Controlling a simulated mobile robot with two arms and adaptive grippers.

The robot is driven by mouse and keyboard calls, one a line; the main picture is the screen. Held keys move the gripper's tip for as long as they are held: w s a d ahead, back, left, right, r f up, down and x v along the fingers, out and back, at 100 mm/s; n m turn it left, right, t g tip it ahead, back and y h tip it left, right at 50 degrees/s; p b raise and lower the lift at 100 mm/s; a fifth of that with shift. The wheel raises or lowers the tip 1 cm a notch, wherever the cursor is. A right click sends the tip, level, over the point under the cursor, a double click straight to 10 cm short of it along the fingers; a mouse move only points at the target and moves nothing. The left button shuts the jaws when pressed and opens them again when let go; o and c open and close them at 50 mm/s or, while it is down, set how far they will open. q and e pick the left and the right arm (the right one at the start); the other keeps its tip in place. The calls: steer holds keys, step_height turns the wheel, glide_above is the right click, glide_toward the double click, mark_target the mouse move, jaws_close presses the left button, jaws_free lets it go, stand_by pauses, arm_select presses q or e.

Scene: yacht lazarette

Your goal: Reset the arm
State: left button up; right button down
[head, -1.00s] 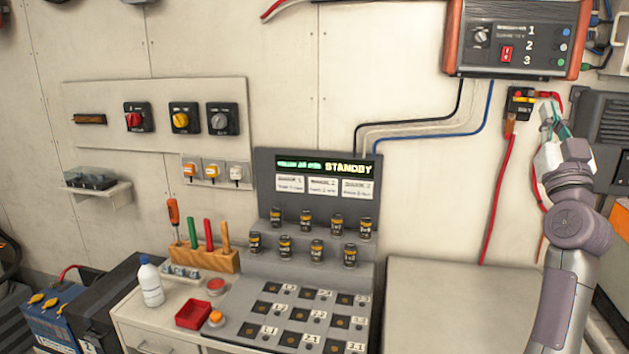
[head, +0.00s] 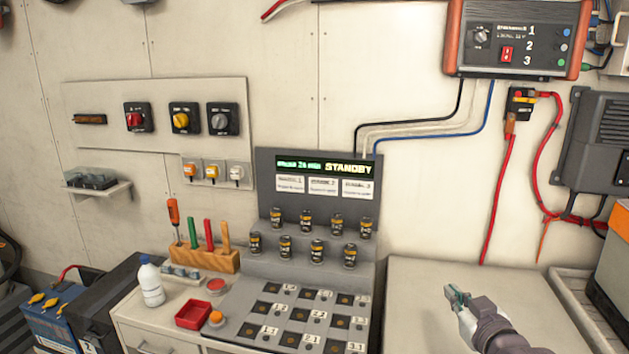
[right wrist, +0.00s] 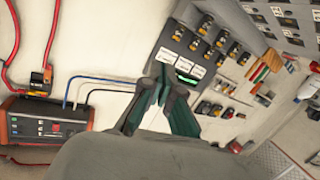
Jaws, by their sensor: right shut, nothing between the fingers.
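My right gripper (head: 457,294) is in the lower right of the head view, in front of the bare bench top. Its fingers are shut and hold nothing. In the right wrist view the fingers (right wrist: 152,98) point toward the wall, between the charger box and the console. My left gripper is in neither view.
The grey console (head: 262,215) reads STANDBY, with several small cylinders on its steps and a numbered grid below. A charger (head: 517,38) hangs at upper right, with red cables (head: 501,200) below. A white bottle (head: 151,283) and red tray (head: 195,313) stand left. The right bench top (head: 420,275) is clear.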

steer(key=s+a+f+g, duration=0.4)
steer(key=s+f+g, duration=0.2)
steer(key=s+f, duration=0.8)
steer(key=s+a+f+g, duration=0.1)
steer(key=s+f+g, duration=0.1)
steer(key=s+f, duration=0.35)
steer(key=s+a+f+m+g+h, duration=0.1)
steer(key=s+f+g, duration=0.1)
steer(key=s, duration=0.6)
steer(key=s+a+f+g, duration=0.1)
steer(key=s+f+g, duration=0.2)
steer(key=s, duration=0.4)
step_height(320, 180, down, 24)
steer(key=s+d+f+g, duration=0.2)
steer(key=s+d+f, duration=0.1)
steer(key=s+f, duration=1.4)
steer(key=shift+s+f, duration=0.4)
steer(key=shift+s, duration=0.1)
